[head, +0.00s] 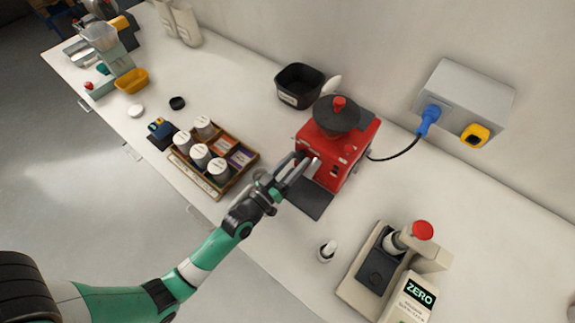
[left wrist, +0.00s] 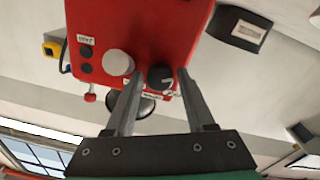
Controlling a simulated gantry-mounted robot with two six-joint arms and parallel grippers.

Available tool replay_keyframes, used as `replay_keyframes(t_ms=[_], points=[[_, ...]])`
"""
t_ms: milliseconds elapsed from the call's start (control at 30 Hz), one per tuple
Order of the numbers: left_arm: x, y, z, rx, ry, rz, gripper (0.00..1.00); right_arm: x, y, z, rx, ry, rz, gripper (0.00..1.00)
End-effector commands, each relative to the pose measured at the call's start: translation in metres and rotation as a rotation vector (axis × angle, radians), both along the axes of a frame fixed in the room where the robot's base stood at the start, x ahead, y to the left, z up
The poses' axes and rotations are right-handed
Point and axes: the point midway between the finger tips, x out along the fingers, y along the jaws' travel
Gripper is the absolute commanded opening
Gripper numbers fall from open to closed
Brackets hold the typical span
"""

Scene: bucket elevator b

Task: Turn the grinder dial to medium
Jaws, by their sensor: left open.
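The red grinder (head: 352,158) stands against the wall side of the counter, with a dark hopper on top. It fills the upper part of the left wrist view (left wrist: 150,25). A black dial (left wrist: 160,76) with a light pointer mark sits on its front, beside a larger pale round knob (left wrist: 118,62). My left gripper (head: 304,166) is at the grinder's front, open. In the left wrist view its fingertips (left wrist: 162,72) lie on either side of the black dial; I cannot tell whether they touch it. The label by the dial is partly hidden and too small to read. My right gripper is not in view.
A dark mat (head: 308,198) lies before the grinder. A wooden tray (head: 236,178) with several lidded jars is to the left. A black bin (head: 300,86) stands behind. A scale-like device marked ZERO (head: 420,290) is front right. A cable runs from the grinder to a wall box (head: 465,95).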

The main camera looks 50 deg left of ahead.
Motion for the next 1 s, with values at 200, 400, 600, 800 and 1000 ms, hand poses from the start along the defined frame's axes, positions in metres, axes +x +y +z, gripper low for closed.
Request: replay_keyframes(t_ms=[200, 400, 600, 800, 1000], points=[[-0.04, -0.008, -0.005, 0.0, 0.004, 0.0, 0.54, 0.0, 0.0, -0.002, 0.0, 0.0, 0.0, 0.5], [-0.086, -0.017, -0.007, 0.0, 0.003, 0.0, 0.54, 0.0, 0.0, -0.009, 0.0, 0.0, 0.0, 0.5], [-0.108, -0.021, -0.006, 0.0, 0.001, 0.0, 0.54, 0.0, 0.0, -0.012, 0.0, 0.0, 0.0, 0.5], [-0.11, -0.022, -0.005, 0.0, 0.0, 0.0, 0.54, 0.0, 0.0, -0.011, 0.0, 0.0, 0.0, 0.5], [-0.11, -0.021, -0.005, 0.0, 0.0, 0.0, 0.54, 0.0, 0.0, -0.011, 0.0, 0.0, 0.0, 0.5]])
